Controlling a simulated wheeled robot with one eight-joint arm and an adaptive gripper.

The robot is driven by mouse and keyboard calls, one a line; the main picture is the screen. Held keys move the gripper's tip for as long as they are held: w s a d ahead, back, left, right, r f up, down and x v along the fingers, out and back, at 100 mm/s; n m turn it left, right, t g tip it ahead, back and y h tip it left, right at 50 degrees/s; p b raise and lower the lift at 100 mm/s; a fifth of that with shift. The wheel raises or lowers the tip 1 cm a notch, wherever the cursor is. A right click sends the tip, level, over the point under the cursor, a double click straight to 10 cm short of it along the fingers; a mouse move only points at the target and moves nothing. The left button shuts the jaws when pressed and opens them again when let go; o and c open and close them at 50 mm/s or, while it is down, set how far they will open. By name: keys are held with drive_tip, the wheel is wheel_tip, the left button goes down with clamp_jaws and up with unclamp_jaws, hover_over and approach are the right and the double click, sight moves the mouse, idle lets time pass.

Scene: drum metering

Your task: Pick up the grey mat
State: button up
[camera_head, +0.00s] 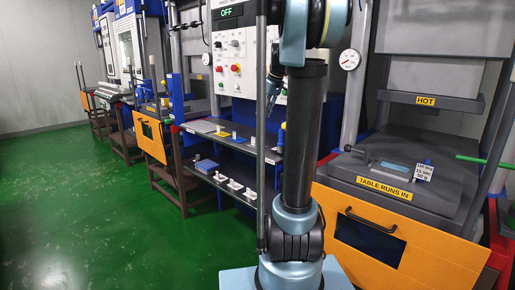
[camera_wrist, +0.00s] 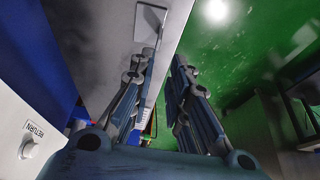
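A flat grey piece that looks like the mat (camera_head: 202,127) lies at the left end of the upper dark shelf in the head view. In the wrist view a grey rectangular piece (camera_wrist: 150,21) lies on a paler grey surface beyond the fingertips; it looks like the same mat. My gripper (camera_wrist: 162,62) has its two fingers apart with nothing between them. It is clear of the mat. In the head view my gripper (camera_head: 272,93) is partly hidden behind a dark post, in front of the control panel.
The upper shelf (camera_head: 262,151) also bears small pieces. A blue block (camera_head: 206,165) and several white pieces are on the lower shelf. The control panel (camera_head: 236,62) rises behind. A press with an orange guard (camera_head: 400,240) stands right. Green floor (camera_head: 90,210) is clear at left.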

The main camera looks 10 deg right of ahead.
hover_over(254, 147)
drive_tip(key=s+d, duration=0.1)
wheel_tip(254, 147, down, 11)
drive_tip(key=shift+s+r, duration=0.1)
drive_tip(key=shift+x, duration=2.65)
clamp_jaws()
